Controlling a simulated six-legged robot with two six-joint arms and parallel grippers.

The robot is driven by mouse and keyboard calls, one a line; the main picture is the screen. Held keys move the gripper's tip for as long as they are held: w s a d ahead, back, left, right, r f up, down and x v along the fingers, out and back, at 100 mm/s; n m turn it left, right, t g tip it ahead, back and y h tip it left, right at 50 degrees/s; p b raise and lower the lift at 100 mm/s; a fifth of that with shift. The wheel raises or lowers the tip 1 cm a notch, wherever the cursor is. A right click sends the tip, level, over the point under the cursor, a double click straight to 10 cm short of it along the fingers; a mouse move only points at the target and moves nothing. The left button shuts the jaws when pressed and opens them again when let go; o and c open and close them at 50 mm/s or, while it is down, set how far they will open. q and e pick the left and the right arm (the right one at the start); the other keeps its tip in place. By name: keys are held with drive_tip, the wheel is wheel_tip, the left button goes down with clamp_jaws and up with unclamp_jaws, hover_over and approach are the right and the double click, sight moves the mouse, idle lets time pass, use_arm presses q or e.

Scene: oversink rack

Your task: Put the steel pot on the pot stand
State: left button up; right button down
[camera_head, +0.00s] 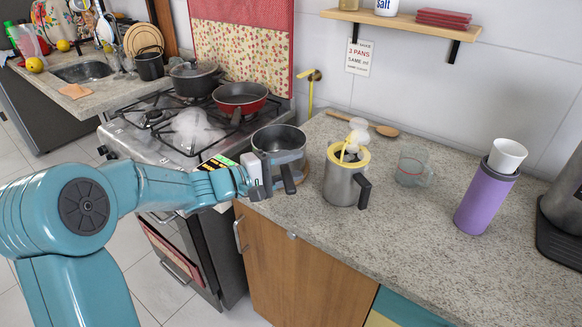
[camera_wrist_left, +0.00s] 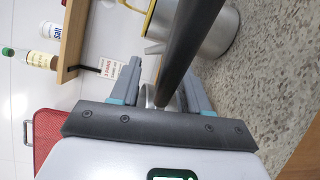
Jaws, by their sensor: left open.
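The steel pot (camera_head: 279,136) is upright near the counter's left edge by the stove, its black handle (camera_head: 288,180) toward me. My left gripper (camera_head: 284,160) is at the pot's near side, its grey fingers open around the handle. In the left wrist view the dark handle (camera_wrist_left: 190,45) runs between the spread fingers (camera_wrist_left: 160,85). A thin brown edge shows low beside the pot; I cannot tell whether it is the pot stand, as the gripper covers much of it. My right gripper is not in view.
A steel jug with a yellow rim (camera_head: 342,180) stands close right of the pot. Farther right are a glass cup (camera_head: 411,167) and a purple bottle (camera_head: 484,200). A wooden spoon (camera_head: 372,125) lies behind. The stove (camera_head: 165,125) holds a red pan (camera_head: 240,97). The front counter is clear.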

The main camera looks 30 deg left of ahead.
use_arm(q)
drive_tip(key=p+v, duration=0.1)
drive_tip(key=v, duration=1)
drive_tip(key=shift+s+a, duration=0.25)
drive_tip(key=shift+s, duration=0.1)
